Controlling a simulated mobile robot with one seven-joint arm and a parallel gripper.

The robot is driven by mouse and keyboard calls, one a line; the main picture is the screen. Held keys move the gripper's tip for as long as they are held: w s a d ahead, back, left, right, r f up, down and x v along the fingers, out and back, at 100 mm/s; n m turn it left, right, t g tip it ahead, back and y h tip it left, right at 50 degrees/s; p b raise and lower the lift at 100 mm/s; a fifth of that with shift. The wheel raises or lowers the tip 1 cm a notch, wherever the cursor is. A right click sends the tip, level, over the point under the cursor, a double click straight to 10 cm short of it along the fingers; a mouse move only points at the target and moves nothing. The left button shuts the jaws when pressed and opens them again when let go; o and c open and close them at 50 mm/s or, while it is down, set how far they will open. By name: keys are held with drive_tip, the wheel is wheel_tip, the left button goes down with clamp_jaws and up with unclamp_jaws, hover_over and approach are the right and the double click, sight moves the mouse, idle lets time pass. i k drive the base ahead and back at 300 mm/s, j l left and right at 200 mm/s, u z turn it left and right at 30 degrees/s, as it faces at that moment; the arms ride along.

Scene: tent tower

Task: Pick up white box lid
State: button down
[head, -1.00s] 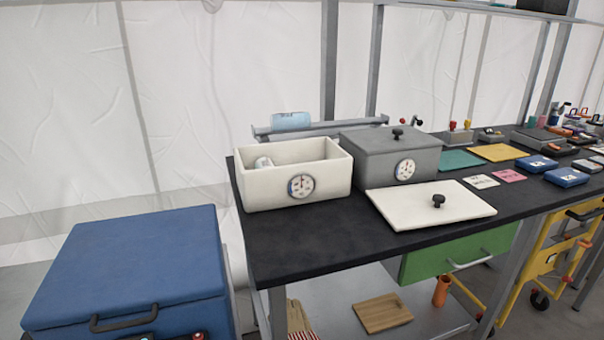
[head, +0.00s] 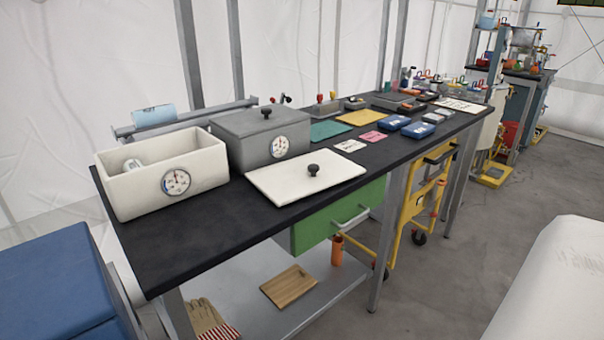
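The white box lid (head: 283,185) lies flat on the black table top (head: 232,207), near its front edge. It is a thin cream-white rectangle with a black knob (head: 313,170) on top. The open white box (head: 148,190) stands to its left, with a round dial on its front and a small white item (head: 132,164) inside. My gripper is not in the head view.
A grey lidded box (head: 245,142) stands just behind the lid. Coloured mats, cards and blue cases (head: 391,122) lie farther right. A blue chest (head: 50,285) is at lower left. A green drawer (head: 325,222) hangs under the table. Grey floor (head: 440,275) is open at right, beside a white covered shape (head: 555,285).

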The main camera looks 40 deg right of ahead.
sight(284, 182)
drive_tip(key=i+l+z, duration=0.15)
drive_tip(key=z, duration=0.25)
drive_tip(key=i+l+z, duration=0.1)
drive_tip(key=z, duration=0.3)
drive_tip(key=i+z, duration=0.35)
drive_tip(key=k+l, duration=0.05)
drive_tip(key=k, duration=0.05)
